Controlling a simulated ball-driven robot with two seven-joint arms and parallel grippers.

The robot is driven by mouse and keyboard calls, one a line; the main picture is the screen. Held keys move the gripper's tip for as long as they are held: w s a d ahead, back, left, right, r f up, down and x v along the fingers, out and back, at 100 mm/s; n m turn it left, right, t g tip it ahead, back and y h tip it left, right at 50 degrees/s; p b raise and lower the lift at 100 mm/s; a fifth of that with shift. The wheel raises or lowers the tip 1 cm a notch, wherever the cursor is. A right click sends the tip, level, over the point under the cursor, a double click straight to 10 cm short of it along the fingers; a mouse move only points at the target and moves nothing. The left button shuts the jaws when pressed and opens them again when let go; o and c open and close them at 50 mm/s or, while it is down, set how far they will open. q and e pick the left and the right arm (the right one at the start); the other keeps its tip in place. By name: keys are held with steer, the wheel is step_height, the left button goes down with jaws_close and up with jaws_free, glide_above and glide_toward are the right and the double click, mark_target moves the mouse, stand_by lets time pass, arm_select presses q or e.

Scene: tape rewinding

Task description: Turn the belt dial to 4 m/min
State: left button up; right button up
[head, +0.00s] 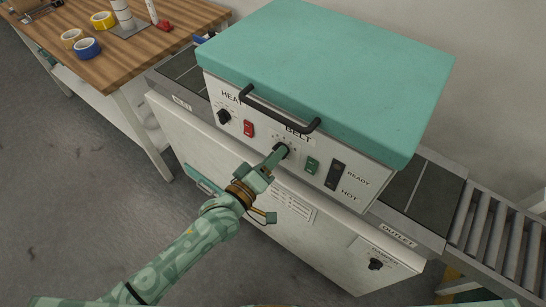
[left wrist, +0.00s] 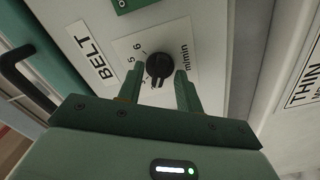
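The belt dial (head: 283,149) is a small black knob under the BELT label on the front panel of the teal-lidded machine (head: 330,60). In the left wrist view the dial (left wrist: 159,65) sits on a pale plate with the figures 5 and 6 and the word m/min showing. The rest of its scale is hidden, and I cannot tell the exact setting. My left gripper (head: 279,153) is at the dial. Its fingers (left wrist: 158,70) stand apart, one on each side of the knob, with gaps visible. My right gripper is not in view.
The heat dial (head: 223,116) and red switch (head: 249,129) are left of the belt dial; a green switch (head: 312,166) is to its right. A black handle (head: 278,108) juts out above. A lower damper knob (head: 376,264) is at right. A wooden table (head: 125,62) holds tape rolls.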

arm_select(q)
jaws_close()
steer(key=shift+m, duration=0.3)
steer(key=shift+s+m+p, duration=0.1)
steer(key=shift+m+p, duration=2.2)
steer(key=shift+m, duration=3.2)
steer(key=shift+f, duration=0.1)
jaws_free()
